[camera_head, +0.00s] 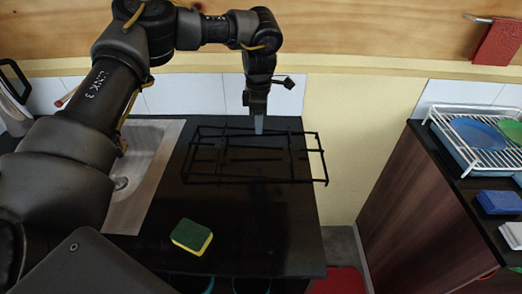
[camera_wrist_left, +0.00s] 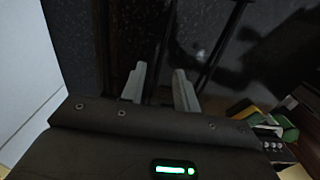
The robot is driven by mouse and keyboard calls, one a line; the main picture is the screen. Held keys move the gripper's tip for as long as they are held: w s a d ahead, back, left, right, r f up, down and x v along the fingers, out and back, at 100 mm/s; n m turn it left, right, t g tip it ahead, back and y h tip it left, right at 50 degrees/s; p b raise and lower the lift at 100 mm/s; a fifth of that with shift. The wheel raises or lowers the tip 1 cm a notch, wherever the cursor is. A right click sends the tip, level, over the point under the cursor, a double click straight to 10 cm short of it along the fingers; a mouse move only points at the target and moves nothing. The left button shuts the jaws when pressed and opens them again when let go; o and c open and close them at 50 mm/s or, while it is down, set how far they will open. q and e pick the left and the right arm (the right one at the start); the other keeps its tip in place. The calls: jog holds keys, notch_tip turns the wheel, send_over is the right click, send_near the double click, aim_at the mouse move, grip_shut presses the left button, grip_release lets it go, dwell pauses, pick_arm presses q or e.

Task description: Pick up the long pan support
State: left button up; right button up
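The long pan support (camera_head: 225,157) is a black wire rack on the dark countertop, right of the sink. My left gripper (camera_head: 259,126) points down over its back part, right of its middle. In the left wrist view the two grey fingers (camera_wrist_left: 159,85) are apart, with dark bars of the pan support (camera_wrist_left: 222,45) just past them. I cannot tell whether a bar lies between the fingers or touches them. My right gripper is not in view.
A green and yellow sponge (camera_head: 191,237) lies at the front of the countertop (camera_head: 265,235). The sink (camera_head: 150,165) is at left. Across a gap at right, another counter holds a white dish rack (camera_head: 480,145) with plates and a blue block (camera_head: 498,202).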

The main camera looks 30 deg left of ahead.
aim_at(256, 153)
pick_arm(q)
jog(key=f, duration=0.2)
jog(key=a+f, duration=0.1)
jog(key=shift+s+a+f+p, duration=0.1)
jog(key=shift+s+f+p, duration=0.25)
jog(key=shift+s+f, duration=0.05)
jog(key=shift+w+f, duration=0.1)
jog(key=shift+f, duration=0.25)
jog(key=shift+d+f, duration=0.1)
jog(key=shift+d, duration=0.1)
jog(key=shift+f+p, duration=0.25)
jog(key=shift+p, duration=0.05)
notch_tip(256, 153, down, 4)
jog(key=shift+r+p, duration=0.15)
jog(key=shift+p, duration=0.6)
jog(key=shift+f, duration=0.45)
grip_shut()
jog(key=shift+r, duration=0.1)
